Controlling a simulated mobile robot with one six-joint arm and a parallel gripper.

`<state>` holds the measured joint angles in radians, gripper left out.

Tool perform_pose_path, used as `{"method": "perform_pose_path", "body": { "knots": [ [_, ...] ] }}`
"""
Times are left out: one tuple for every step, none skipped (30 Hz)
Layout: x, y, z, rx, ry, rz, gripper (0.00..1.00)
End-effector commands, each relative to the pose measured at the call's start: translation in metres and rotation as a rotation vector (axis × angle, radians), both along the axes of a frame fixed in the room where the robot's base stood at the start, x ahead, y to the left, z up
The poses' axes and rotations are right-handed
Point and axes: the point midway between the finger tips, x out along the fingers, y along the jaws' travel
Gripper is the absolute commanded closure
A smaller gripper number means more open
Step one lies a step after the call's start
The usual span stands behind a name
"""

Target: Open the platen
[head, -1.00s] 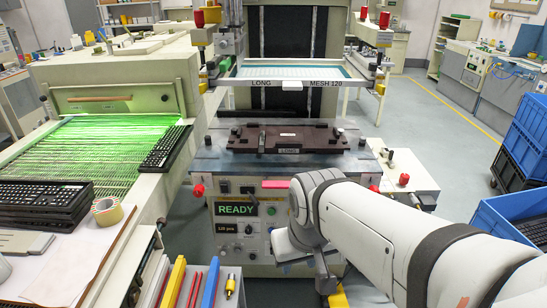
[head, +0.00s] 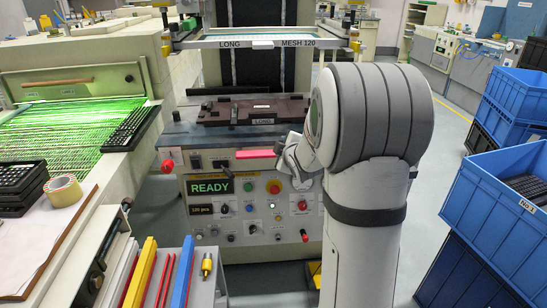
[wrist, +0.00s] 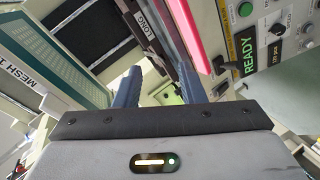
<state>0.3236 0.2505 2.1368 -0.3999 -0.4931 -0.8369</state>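The platen (head: 252,110) is a dark brown plate marked LONG, lying flat on the printing machine's bed under the raised screen frame (head: 262,41). A pink bar (head: 256,153) runs along the machine's front edge below it, and also shows in the wrist view (wrist: 188,38). The LONG label (wrist: 151,29) shows at the top of the wrist view. My gripper (wrist: 160,84) is open, its two dark blue fingers apart with nothing held between them. In the head view my arm hides most of it, at the right of the machine's front. It appears apart from the platen.
The control panel (head: 215,211) reads READY and carries several knobs and buttons. Blue crates (head: 497,180) are stacked at the right. A conveyor (head: 60,130) under green light and a table with a tape roll (head: 63,190) are at the left. Floor is clear behind the arm.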

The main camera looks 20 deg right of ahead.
Motion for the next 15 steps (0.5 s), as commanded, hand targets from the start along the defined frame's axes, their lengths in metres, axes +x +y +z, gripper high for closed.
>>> {"method": "perform_pose_path", "body": {
  "knots": [
    [0.013,-0.012,-0.027,-0.057,-0.044,0.035,0.64],
    [0.020,-0.018,-0.034,-0.095,-0.077,0.059,0.64],
    [0.028,-0.024,-0.044,-0.145,-0.121,0.090,0.64],
    [0.034,-0.030,-0.051,-0.183,-0.154,0.113,0.64],
    [0.039,-0.034,-0.058,-0.218,-0.188,0.134,0.64],
    [0.044,-0.041,-0.068,-0.264,-0.231,0.159,0.64],
    [0.047,-0.044,-0.075,-0.296,-0.264,0.178,0.64],
    [0.049,-0.048,-0.082,-0.328,-0.296,0.194,0.64],
    [0.051,-0.053,-0.090,-0.365,-0.334,0.213,0.64],
    [0.052,-0.056,-0.095,-0.392,-0.364,0.225,0.64],
    [0.053,-0.059,-0.100,-0.416,-0.389,0.236,0.64],
    [0.053,-0.062,-0.106,-0.444,-0.422,0.247,0.64],
    [0.053,-0.064,-0.110,-0.462,-0.443,0.254,0.64],
    [0.053,-0.066,-0.113,-0.479,-0.463,0.260,0.64],
    [0.052,-0.068,-0.117,-0.496,-0.483,0.267,0.64]
  ]
}}
